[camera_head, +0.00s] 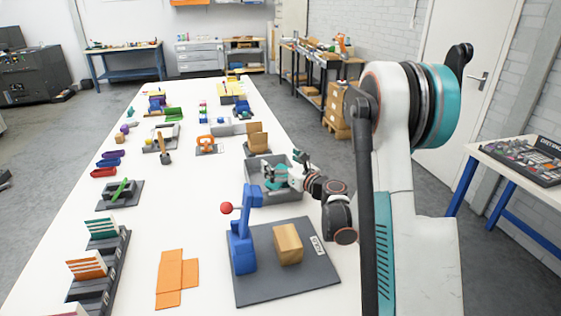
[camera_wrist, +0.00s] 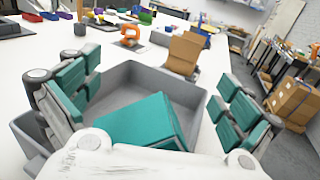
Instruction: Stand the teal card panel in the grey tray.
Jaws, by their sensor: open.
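The grey tray (camera_head: 252,187) stands on the long white table, and its walls (camera_wrist: 120,76) also show in the wrist view. The teal card panel (camera_wrist: 145,122) is in the tray, between and below my fingers, with its broad face slanting and a narrower side face at the right. Its near end is hidden behind my gripper's white body. In the head view only small teal patches show in the tray, and I cannot tell panel from finger pads. My gripper (camera_wrist: 155,88) is open over the tray, a teal-padded finger on each side, apart from the panel; in the head view my gripper (camera_head: 290,174) is partly hidden.
A brown folded card stand (camera_head: 258,139) is just behind the tray. In front is a dark board (camera_head: 262,284) with a blue lever press (camera_head: 242,243) and a wooden block (camera_head: 288,244). Orange card (camera_head: 177,278) and dark slotted racks (camera_head: 107,270) lie left.

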